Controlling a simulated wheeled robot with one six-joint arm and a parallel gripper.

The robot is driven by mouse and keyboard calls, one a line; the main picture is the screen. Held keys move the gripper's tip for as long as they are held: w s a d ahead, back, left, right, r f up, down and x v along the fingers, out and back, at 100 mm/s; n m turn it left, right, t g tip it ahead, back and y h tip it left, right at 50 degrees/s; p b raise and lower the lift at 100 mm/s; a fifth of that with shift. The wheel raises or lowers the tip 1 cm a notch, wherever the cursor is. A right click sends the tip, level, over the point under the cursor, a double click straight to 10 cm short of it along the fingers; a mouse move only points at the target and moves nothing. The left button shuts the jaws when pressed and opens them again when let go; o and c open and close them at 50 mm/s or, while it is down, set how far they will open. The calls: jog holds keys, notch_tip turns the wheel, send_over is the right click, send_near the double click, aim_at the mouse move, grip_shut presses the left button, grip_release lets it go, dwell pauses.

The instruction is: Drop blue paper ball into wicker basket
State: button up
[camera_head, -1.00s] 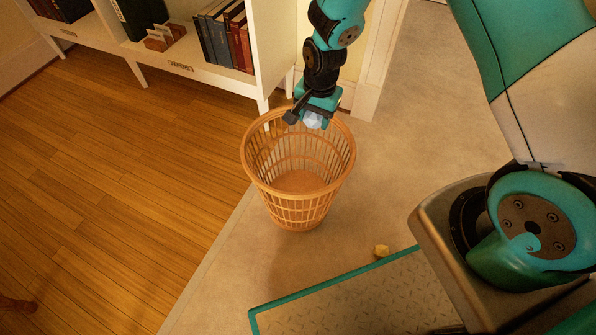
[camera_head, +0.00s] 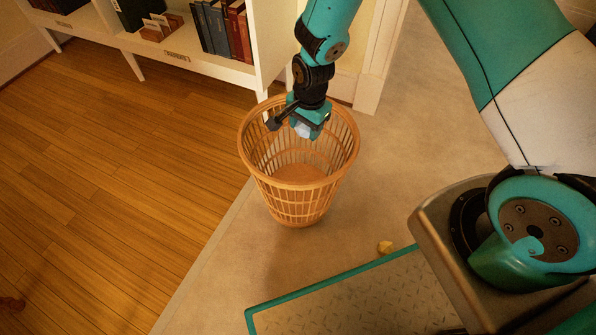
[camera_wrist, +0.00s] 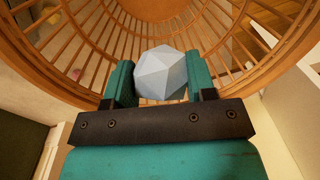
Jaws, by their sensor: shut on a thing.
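The wicker basket (camera_head: 303,196) stands upright on the grey floor, its open top facing up. It also fills the upper part of the wrist view (camera_wrist: 75,42). My gripper (camera_head: 302,128) is over the basket's mouth, about at rim height in the head view. It is shut on the blue paper ball (camera_wrist: 162,73), a pale blue-grey faceted ball held between the two teal fingers. In the head view the ball (camera_head: 303,131) shows only partly below the fingers. In the wrist view the slats and inside of the basket lie beyond the ball.
A white bookshelf (camera_head: 190,62) with several books stands behind the basket on the left. Wooden flooring (camera_head: 110,190) is clear on the left.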

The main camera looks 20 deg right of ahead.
jog(key=o, duration=1)
jog(key=r+p, duration=0.2)
jog(key=r, duration=0.3)
jog(key=r+p, duration=0.2)
jog(key=r, duration=0.4)
jog(key=s+r+p, duration=0.1)
jog(key=r+p, duration=0.2)
jog(key=r, duration=0.3)
jog(key=shift+d+r, duration=0.25)
jog(key=shift+d, duration=0.1)
